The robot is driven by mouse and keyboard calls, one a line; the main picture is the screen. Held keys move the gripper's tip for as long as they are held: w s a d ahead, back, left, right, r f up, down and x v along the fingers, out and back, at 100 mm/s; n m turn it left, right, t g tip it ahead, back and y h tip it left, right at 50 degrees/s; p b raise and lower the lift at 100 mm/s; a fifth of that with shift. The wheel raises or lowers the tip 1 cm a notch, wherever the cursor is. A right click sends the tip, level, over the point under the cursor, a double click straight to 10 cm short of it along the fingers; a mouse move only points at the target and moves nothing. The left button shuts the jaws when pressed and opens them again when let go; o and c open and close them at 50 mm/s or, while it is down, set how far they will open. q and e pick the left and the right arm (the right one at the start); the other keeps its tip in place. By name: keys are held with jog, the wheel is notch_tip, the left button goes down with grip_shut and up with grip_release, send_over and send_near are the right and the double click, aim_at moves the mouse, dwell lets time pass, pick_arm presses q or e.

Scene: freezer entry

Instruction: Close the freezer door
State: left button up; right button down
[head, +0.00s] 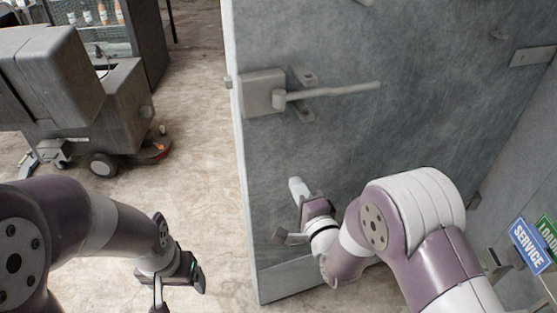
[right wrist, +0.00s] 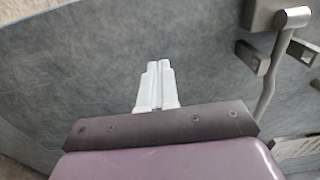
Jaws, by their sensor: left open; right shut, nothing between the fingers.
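The freezer door (head: 330,140) is a large grey panel in the middle and right of the head view. Its pale left edge stands free, with open floor past it. A lever handle (head: 335,93) on a square plate sits near that edge; it also shows at the upper right of the right wrist view (right wrist: 272,80). My right gripper (head: 297,188) is in front of the door, below the handle. Its white fingers (right wrist: 157,85) are shut and empty, pointing at the panel; I cannot tell whether they touch. My left gripper (head: 180,290) is open and empty, left of the door.
A grey wheeled machine (head: 80,110) stands on the concrete floor at the left. Shelves with bottles (head: 95,15) are behind it. Blue and green signs (head: 530,245) are at the lower right. Floor (head: 195,130) between machine and door is clear.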

aim_at(279, 153)
jog(key=x, duration=1)
jog(key=shift+w+f, duration=0.1)
jog(key=shift+w, duration=0.05)
jog(key=shift+w, duration=0.1)
